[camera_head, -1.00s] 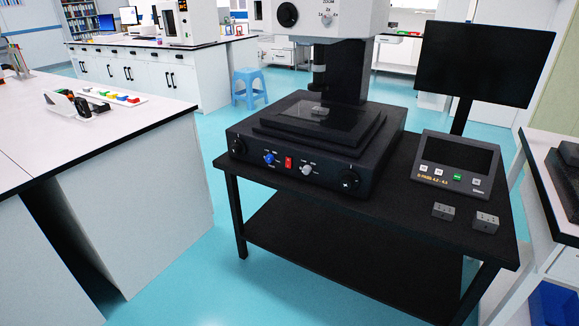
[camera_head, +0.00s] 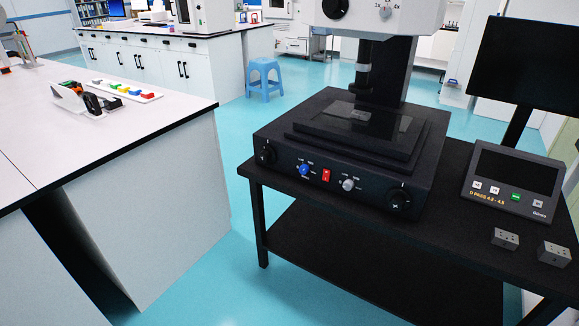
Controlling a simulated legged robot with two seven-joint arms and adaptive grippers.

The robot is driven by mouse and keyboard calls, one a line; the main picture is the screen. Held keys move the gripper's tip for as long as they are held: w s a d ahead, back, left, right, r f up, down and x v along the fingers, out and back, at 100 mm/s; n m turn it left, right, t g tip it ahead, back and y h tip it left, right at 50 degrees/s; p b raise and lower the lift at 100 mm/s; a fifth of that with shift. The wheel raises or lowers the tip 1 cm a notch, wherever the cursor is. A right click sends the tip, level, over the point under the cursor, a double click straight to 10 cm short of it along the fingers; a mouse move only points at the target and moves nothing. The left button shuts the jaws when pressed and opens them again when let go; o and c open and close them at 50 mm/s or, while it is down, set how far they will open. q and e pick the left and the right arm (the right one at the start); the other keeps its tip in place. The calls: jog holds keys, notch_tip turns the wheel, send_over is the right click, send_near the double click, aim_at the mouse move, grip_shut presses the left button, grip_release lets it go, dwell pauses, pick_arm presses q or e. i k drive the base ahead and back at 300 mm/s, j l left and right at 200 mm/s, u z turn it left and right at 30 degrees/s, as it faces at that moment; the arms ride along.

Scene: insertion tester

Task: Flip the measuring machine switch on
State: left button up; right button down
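The measuring machine (camera_head: 345,195) stands on a black table, with a dark base, a flat stage and a white head above on a black column. On its front face is a small red switch (camera_head: 326,175), between a blue knob (camera_head: 304,170) and a grey knob (camera_head: 348,185). Larger black knobs sit at the two ends of the front face. The switch is too small to tell which way it is set. Neither of my grippers shows in the view.
The black table (camera_head: 300,232) has a control box (camera_head: 513,180), two small grey blocks (camera_head: 505,238) and a dark monitor (camera_head: 535,60) at its right. A white bench (camera_head: 150,115) with small tools stands at the left. Blue floor lies between them, with a blue stool (camera_head: 264,78) behind.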

aim_at(326, 176)
jog(key=i+u, duration=0.45)
jog(key=i, duration=0.8)
